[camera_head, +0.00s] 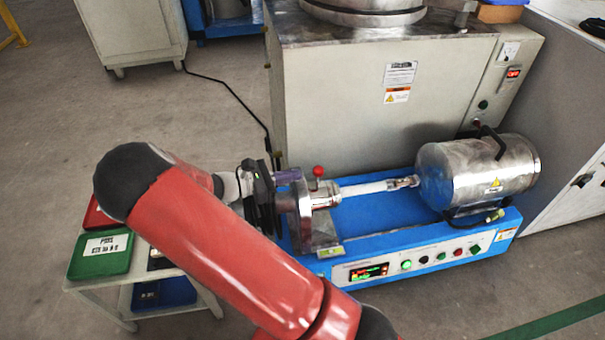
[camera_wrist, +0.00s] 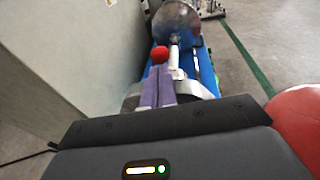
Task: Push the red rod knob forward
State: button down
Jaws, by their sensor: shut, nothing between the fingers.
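The red knob (camera_head: 318,171) tops a short upright rod on the metal clamp block at the left end of the blue-based machine. In the wrist view the red knob (camera_wrist: 159,55) sits straight beyond my fingertips. My gripper (camera_head: 298,175) comes in from the left, at about knob height, with a small gap to the knob in the head view. Its purple fingers (camera_wrist: 158,72) are together and empty. In the wrist view they seem to meet the knob's lower edge; I cannot tell contact there. The rod under the knob is mostly hidden by them.
A white shaft (camera_head: 365,188) runs from the block to the steel drum (camera_head: 480,172) on the blue base (camera_head: 400,245). A large grey cabinet (camera_head: 335,110) stands close behind. A small table with a green tray (camera_head: 100,255) is at the left. Open floor lies in front right.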

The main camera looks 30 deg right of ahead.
aim_at(314, 172)
jog(key=shift+s+d+f, duration=0.1)
jog(key=shift+d, duration=0.8)
jog(key=shift+s+d+f, duration=0.1)
jog(key=shift+d, duration=0.75)
jog(key=shift+s+d+r+p, duration=0.2)
jog(key=shift+d+p, duration=0.25)
jog(key=shift+d, duration=0.3)
jog(key=shift+s+d+f, duration=0.15)
jog(key=shift+d, duration=0.15)
jog(key=shift+f, duration=0.1)
jog(key=shift+a, duration=0.1)
